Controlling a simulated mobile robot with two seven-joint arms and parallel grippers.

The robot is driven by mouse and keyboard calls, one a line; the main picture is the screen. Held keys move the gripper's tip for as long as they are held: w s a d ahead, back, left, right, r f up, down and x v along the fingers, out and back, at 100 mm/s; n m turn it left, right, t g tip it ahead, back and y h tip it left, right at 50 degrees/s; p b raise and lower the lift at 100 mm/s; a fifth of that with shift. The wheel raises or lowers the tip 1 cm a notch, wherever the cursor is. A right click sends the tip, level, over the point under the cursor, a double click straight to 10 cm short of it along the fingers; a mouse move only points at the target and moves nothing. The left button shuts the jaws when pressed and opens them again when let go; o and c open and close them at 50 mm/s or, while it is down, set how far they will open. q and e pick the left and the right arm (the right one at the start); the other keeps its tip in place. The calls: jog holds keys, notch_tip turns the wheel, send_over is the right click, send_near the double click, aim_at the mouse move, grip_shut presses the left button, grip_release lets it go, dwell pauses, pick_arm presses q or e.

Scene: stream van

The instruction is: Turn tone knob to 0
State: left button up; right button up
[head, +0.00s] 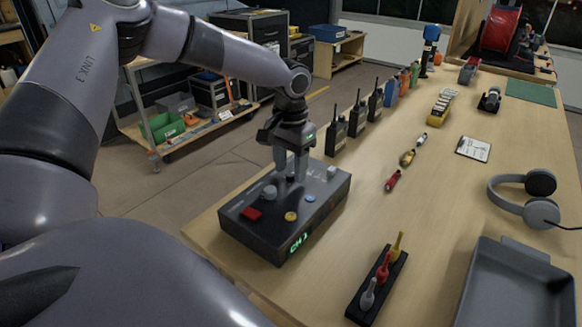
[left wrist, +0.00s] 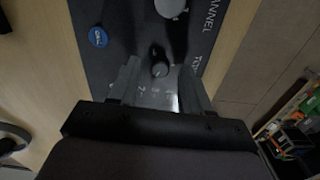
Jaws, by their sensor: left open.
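A dark grey control box (head: 263,236) sits on the near end of the wooden table, with a green lit display on its front. On top are a red button (head: 251,213), a yellow button (head: 290,216), a blue button (head: 310,198) and a large grey knob (head: 270,192). My left gripper (head: 289,180) points down over the box with its fingers apart. In the left wrist view the small dark tone knob (left wrist: 160,69) shows between its fingertips. Faint scale marks lie beside it; its exact setting is unclear. My right gripper is out of view.
Several radios (head: 357,117) stand along the table's left edge. A dark holder (head: 376,290) with colored pegs, a grey tray (head: 515,290) and headphones (head: 525,200) lie to the right. The table between the box and the headphones is mostly clear.

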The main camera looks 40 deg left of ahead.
pick_arm(q)
jog(key=shift+f, duration=0.35)
grip_shut()
